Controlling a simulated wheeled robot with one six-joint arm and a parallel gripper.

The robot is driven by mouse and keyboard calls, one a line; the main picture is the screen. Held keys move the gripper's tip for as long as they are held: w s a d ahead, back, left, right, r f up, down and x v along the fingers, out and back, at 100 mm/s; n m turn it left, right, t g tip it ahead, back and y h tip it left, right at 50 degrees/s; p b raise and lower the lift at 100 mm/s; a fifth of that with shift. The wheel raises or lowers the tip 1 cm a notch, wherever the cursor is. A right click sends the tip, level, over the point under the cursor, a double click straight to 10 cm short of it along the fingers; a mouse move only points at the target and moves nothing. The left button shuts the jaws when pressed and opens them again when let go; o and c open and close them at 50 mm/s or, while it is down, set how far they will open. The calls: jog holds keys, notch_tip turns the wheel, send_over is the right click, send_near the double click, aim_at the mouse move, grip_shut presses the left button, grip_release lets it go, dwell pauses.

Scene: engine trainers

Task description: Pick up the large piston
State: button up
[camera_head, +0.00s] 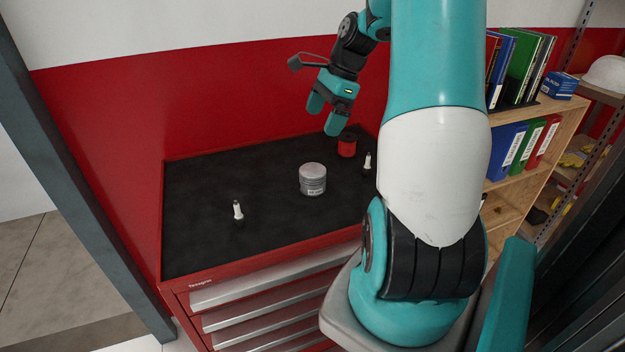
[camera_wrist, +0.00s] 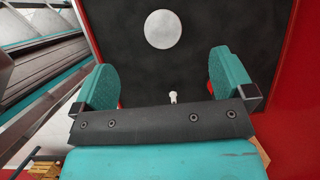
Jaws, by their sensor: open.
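The large piston (camera_head: 312,180) is a grey metal cylinder standing upright on the black top of the red tool cabinet. In the wrist view it shows from above as a pale round disc (camera_wrist: 163,29), beyond the fingertips and apart from them. My gripper (camera_head: 325,116) is above the back part of the cabinet, open, with nothing between its fingers. In the wrist view the two teal fingers of my gripper (camera_wrist: 160,78) stand wide apart.
The cabinet top (camera_head: 275,229) also holds a white spark plug (camera_head: 238,210) at left, another (camera_head: 367,161) at right, and a red cylinder (camera_head: 347,146) behind. A red wall (camera_head: 120,115) rises behind. A bookshelf (camera_head: 545,118) stands at right.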

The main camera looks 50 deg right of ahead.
jog(key=s+d+m, duration=0.1)
jog(key=d, duration=0.1)
jog(key=p, duration=0.2)
send_near(313, 169)
jog(key=shift+m, duration=0.4)
jog(key=x, duration=0.7)
jog(key=shift+w+r, duration=0.1)
jog(key=shift+w, duration=0.1)
jog(key=shift+s+p+x, duration=0.15)
jog(key=shift+p+x, duration=0.35)
jog(key=shift+x, duration=0.95)
jog(key=shift+s+p+x, duration=0.15)
jog(key=shift+p+x, duration=0.35)
jog(key=shift+x, duration=0.9)
jog(key=c, duration=1)
jog(key=shift+c, duration=0.9)
jog(key=shift+w+d, duration=0.1)
